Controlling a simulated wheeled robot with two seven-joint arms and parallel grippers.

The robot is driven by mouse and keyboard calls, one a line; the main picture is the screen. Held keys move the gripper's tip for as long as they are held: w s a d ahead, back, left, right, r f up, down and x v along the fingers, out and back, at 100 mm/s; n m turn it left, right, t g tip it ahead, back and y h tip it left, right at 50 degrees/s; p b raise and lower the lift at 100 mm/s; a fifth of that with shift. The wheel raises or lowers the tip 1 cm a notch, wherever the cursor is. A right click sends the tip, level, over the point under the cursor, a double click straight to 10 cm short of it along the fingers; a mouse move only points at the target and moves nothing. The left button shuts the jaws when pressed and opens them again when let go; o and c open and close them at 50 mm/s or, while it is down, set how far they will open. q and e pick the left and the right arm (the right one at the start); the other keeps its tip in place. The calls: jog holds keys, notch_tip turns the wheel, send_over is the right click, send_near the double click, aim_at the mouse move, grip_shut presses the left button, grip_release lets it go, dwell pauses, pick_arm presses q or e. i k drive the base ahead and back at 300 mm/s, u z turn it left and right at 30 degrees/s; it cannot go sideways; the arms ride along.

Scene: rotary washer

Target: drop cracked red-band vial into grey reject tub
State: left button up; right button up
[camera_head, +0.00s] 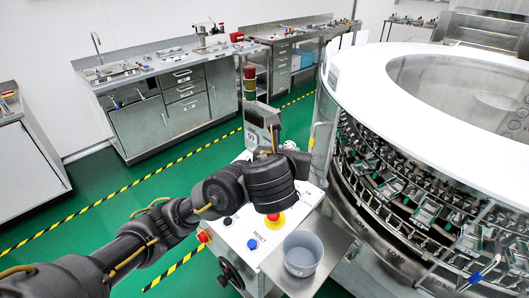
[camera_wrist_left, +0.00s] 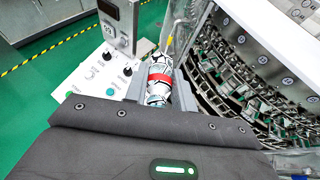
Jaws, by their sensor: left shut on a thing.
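My left gripper (camera_wrist_left: 160,90) is shut on the cracked vial (camera_wrist_left: 159,88), seen in the left wrist view. The vial is clear with dark crack lines and a red band around its middle, and it lies between the two grey fingers. In the head view my left arm reaches in from the left, and its dark wrist hides the vial and most of the gripper. The grey reject tub (camera_head: 302,253) stands on a steel shelf at the lower middle, below and to the right of my wrist. No vial shows inside it. My right gripper is not in view.
A white control panel (camera_head: 236,236) with knobs and buttons lies under my wrist, with a display post (camera_head: 256,126) behind. The round washer (camera_head: 360,95) with its clamp ring fills the right. Benches (camera_head: 165,100) stand at the back across green floor.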

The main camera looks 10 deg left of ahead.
aim_at(295, 260)
jog(key=u, duration=3.1)
jog(key=k, duration=1.4)
jog(key=z, duration=2.2)
